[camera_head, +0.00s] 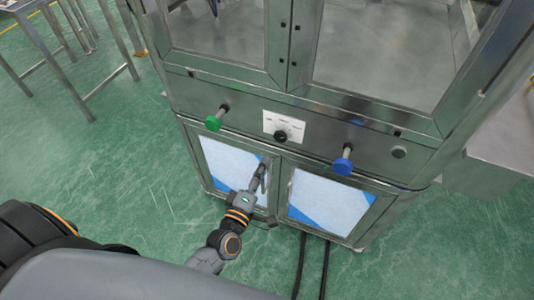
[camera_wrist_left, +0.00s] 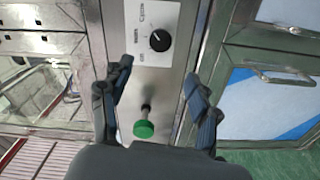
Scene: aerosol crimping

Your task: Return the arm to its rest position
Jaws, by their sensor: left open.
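My left gripper (camera_head: 262,170) is in front of the steel machine's lower doors in the head view, with the arm reaching up from the bottom. In the left wrist view the gripper (camera_wrist_left: 157,72) has its two dark fingers spread apart with nothing held between them. The green button (camera_head: 213,123) is up and left of the gripper in the head view. In the left wrist view the green button (camera_wrist_left: 144,129) shows between the fingers, beyond them; I see no contact. My right gripper is not in view.
The steel machine (camera_head: 240,121) carries a black rotary knob (camera_head: 281,136) and a blue button (camera_head: 342,164). Its lower right door (camera_head: 326,203) looks closed. Black cables (camera_head: 300,262) run along the floor. A metal table frame (camera_head: 104,83) stands at left; green floor between is clear.

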